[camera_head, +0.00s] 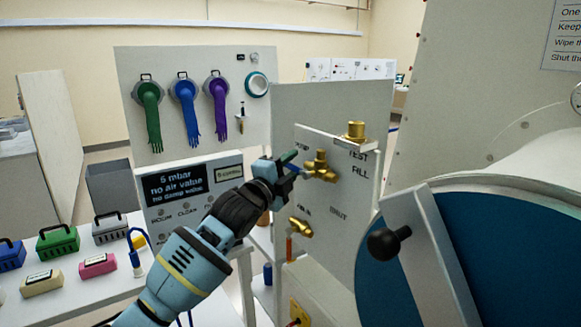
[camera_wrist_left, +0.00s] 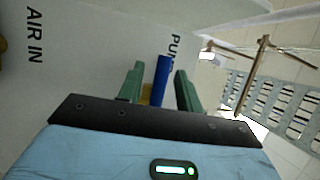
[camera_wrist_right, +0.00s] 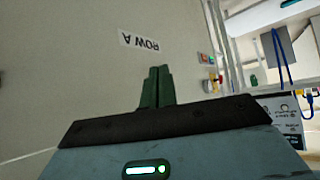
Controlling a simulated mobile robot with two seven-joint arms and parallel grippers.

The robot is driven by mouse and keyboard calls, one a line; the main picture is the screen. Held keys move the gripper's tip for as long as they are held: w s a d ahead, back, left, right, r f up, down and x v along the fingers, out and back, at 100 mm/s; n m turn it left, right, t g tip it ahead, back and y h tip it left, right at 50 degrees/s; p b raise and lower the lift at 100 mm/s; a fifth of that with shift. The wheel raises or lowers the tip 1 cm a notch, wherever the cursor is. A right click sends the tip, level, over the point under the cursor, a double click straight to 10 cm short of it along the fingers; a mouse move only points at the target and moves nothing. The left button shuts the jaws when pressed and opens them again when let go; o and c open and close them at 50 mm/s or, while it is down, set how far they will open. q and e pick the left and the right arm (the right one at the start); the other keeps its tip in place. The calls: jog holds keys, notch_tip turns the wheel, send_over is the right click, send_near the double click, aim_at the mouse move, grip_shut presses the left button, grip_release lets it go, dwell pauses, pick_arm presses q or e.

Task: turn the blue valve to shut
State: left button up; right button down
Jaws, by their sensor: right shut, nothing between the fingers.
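The blue valve handle (camera_wrist_left: 161,80) stands between the two green fingers of my left gripper (camera_wrist_left: 159,70) in the left wrist view. The fingers are open, with a gap on each side of the handle. A brass body shows at the handle's base. In the head view my left gripper (camera_head: 291,165) is at the brass valve (camera_head: 321,167) on the pale panel and mostly hides the handle. My right gripper (camera_wrist_right: 157,75) shows only in the right wrist view; its fingers are together and empty, facing a pale surface with a "ROW A" label.
A lower brass valve (camera_head: 299,227) and a top brass fitting (camera_head: 355,131) sit close by on the panel (camera_head: 350,215). A large blue round door (camera_head: 480,250) with a black knob (camera_head: 384,244) fills the right. A display board (camera_head: 178,187) stands behind my left arm.

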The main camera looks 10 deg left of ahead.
pick_arm(q)
jog(key=shift+c, duration=0.2)
grip_shut()
